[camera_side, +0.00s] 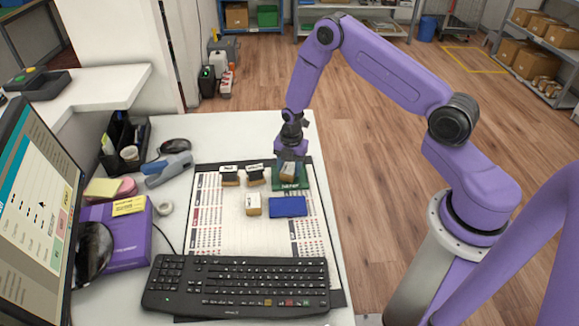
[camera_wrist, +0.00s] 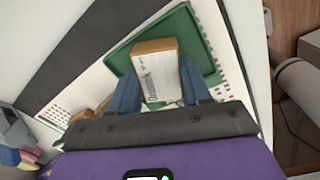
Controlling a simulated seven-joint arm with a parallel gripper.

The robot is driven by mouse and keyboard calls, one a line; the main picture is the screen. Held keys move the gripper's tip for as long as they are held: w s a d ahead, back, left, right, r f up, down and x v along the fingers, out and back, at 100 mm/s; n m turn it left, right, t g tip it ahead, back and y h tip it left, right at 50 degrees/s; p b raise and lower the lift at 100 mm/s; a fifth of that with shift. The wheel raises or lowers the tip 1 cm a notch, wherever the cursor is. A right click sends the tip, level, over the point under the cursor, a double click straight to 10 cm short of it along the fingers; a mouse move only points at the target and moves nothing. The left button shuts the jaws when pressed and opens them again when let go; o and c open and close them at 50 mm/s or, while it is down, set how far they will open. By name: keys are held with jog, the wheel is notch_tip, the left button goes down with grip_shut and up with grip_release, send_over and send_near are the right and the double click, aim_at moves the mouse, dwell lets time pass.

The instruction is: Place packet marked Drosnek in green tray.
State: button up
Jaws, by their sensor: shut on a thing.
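My gripper (camera_side: 289,163) is shut on a tan packet with a white label (camera_side: 288,173). In the wrist view the packet (camera_wrist: 159,72) sits between the two blue fingers (camera_wrist: 157,88). Dark lettering runs along its label, too small to read surely as Drosnek. The green tray (camera_side: 303,184) lies below the packet at the mat's far right. In the wrist view the green tray (camera_wrist: 204,50) shows behind and around the packet. I cannot tell whether the packet touches the tray floor.
Two packets with dark tops, one (camera_side: 229,177) and another (camera_side: 255,177), stand left of the tray. A tan packet (camera_side: 253,205) stands nearer, beside a blue tray (camera_side: 288,207). A keyboard (camera_side: 237,286) lies in front. A stapler (camera_side: 168,168) and purple box (camera_side: 117,236) are at left.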

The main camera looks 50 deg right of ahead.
aim_at(291, 168)
jog(key=shift+f, duration=0.15)
jog(key=o, duration=1.2)
jog(key=shift+o, duration=0.2)
notch_tip(291, 168, up, 12)
jog(key=shift+s+r, duration=0.25)
jog(key=shift+s, duration=0.05)
jog(key=s+a+r+m, duration=0.5)
jog(key=s+a+r, duration=0.75)
jog(key=s, duration=0.25)
jog(key=s+d+r+m, duration=0.1)
jog(key=s+r+m, duration=0.1)
jog(key=s, duration=0.7)
jog(key=s+d+r+m, duration=0.1)
jog(key=s+r+m, duration=0.2)
jog(key=s, duration=0.6)
jog(key=shift+s+r, duration=0.25)
jog(key=shift+r, duration=0.1)
